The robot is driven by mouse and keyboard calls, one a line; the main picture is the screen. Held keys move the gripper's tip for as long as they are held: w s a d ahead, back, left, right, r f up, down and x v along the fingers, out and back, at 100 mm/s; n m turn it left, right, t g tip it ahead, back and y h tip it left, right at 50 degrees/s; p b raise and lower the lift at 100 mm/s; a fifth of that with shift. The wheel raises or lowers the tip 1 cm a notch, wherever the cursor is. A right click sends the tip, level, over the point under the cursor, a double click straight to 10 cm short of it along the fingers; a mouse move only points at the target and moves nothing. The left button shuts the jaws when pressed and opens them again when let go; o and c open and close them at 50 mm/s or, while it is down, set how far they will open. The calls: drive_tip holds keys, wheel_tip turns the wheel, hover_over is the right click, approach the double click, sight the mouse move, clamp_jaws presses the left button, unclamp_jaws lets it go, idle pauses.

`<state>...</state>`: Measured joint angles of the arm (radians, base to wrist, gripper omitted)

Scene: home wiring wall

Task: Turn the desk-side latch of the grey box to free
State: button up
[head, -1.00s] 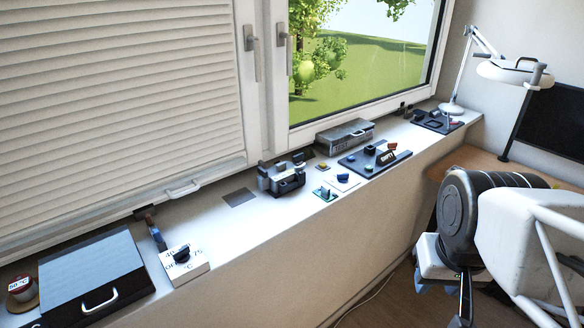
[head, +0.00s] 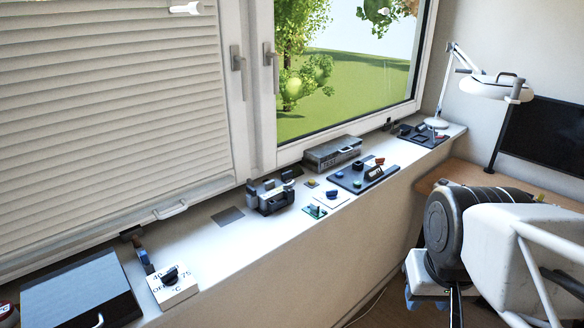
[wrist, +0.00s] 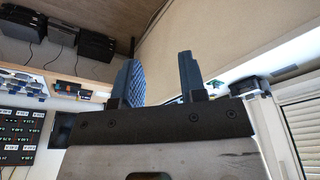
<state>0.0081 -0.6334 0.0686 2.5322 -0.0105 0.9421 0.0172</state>
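The grey box (head: 318,163) is long and low and lies on the window sill, close to the window frame, in the head view. Its latches are too small to make out, so I cannot tell how the desk-side one is turned. My gripper (wrist: 160,78) shows in the wrist view with its two dark blue fingers apart and nothing between them.
A dark board with coloured parts (head: 352,181) lies right of the grey box. A dark clamp-like device (head: 272,203) stands left of it. A white dial block (head: 174,290) and a dark-lidded case (head: 75,290) are farther left. A lamp (head: 490,88) and desk (head: 470,172) are at right.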

drive_tip(key=w+a+r+m, duration=0.1)
drive_tip(key=w+a+r, duration=0.15)
drive_tip(key=w, duration=0.45)
drive_tip(key=w+a+r+m, duration=0.1)
drive_tip(key=w+r, duration=0.2)
drive_tip(key=w, duration=0.4)
drive_tip(key=m+g, duration=0.3)
drive_tip(key=m, duration=0.4)
hover_over(286, 173)
wheel_tip(286, 173, down, 7)
drive_tip(key=shift+s+d+r, duration=0.1)
drive_tip(key=shift+d, duration=0.05)
drive_tip(key=shift+w+a+f, duration=0.2)
drive_tip(key=shift+f, duration=0.1)
drive_tip(key=shift+f, duration=3.8)
